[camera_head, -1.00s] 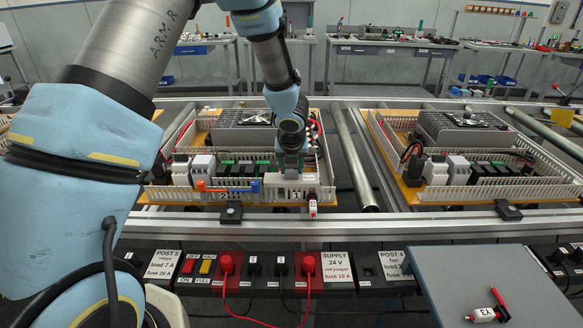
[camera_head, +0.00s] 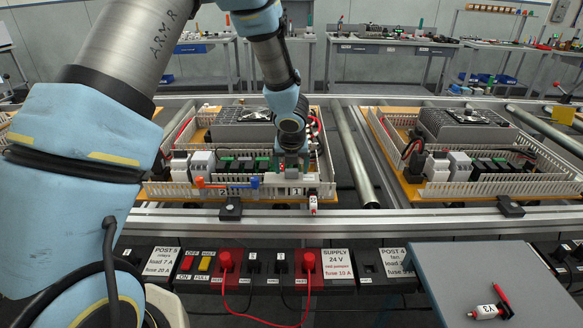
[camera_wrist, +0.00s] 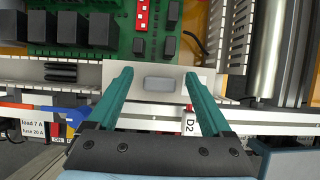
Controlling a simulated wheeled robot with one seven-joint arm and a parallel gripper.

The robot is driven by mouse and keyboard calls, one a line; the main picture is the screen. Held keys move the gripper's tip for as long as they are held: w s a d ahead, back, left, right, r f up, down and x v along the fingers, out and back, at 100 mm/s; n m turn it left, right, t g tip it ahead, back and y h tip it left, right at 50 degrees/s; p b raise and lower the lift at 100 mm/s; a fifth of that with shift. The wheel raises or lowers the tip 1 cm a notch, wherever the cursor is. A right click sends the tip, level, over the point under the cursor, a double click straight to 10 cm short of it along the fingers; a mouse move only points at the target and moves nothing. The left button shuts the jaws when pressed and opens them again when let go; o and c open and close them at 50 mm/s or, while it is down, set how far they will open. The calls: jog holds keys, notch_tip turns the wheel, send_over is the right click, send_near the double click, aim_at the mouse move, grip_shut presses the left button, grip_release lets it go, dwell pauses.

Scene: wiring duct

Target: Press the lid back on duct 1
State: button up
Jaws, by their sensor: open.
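A pale lid plate (camera_wrist: 112,98) with a raised grey block (camera_wrist: 160,84) in its middle lies at the front wall of the panel in the wrist view. My gripper (camera_wrist: 159,74) is open, with one green finger on each side of the block and a gap to it on both sides. In the head view my gripper (camera_head: 291,170) points down at the right part of the front white duct, duct 1 (camera_head: 297,191), marked with a 1. The lid is small and partly hidden there, so I cannot tell whether it is fully seated.
A green circuit board (camera_wrist: 100,50) with dark relays lies just behind the lid. An orange and blue tool (camera_head: 225,183) lies along the duct to the left. A tagged white part (camera_head: 313,202) hangs at the front right. A second panel (camera_head: 455,150) stands to the right.

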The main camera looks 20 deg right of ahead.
jog(key=p+v, duration=0.2)
jog(key=v, duration=0.9)
jog(key=shift+w, duration=0.15)
jog(key=w+a+r+m+h, duration=0.1)
jog(key=w+a+r+m, duration=0.1)
jog(key=a+m, duration=0.45)
jog(key=w+a+r+m, duration=0.25)
jog(key=a+m, duration=0.25)
jog(key=m, duration=0.3)
jog(key=s+a+m+g+y, duration=0.1)
jog(key=s+a+m, duration=0.4)
jog(key=a+m, duration=0.3)
jog(key=s+a+m+g+y, duration=0.2)
jog(key=s+a+m, duration=0.4)
jog(key=a, duration=0.9)
jog(key=m, duration=0.3)
jog(key=shift+s, duration=0.25)
jog(key=shift+m, duration=0.25)
